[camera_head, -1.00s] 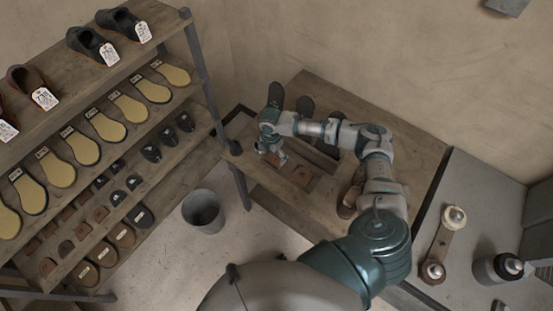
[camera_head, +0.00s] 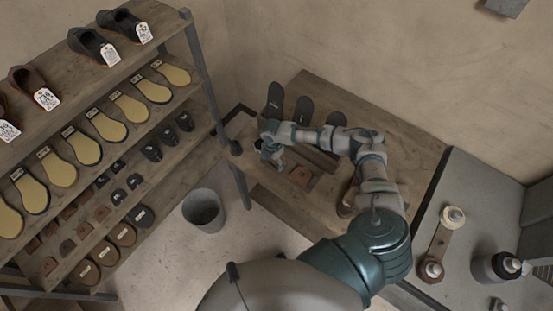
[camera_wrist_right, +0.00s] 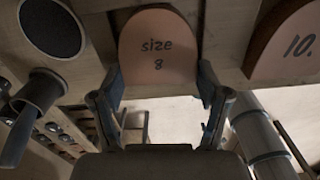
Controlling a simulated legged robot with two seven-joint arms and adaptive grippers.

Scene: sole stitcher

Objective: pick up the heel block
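A tan, round-topped heel block marked "size 8" (camera_wrist_right: 158,40) shows in the right wrist view, between the two fingers of my right gripper (camera_wrist_right: 162,88). The fingers are spread wide, one at each side of the block and very close to its edges. I cannot tell whether they touch it. In the head view my right gripper (camera_head: 274,158) points down low over the bench and largely hides this block. A second heel block (camera_head: 301,176), marked "10." in the wrist view (camera_wrist_right: 293,45), lies to the right of it. My left gripper is not in view.
Dark soles (camera_head: 303,109) stand at the back of the wooden bench (camera_head: 405,140). A grey bucket (camera_head: 203,211) is on the floor, left of the bench. A shelf rack (camera_head: 190,60) with shoes and soles fills the left. A machine bed (camera_head: 470,190) is at the right.

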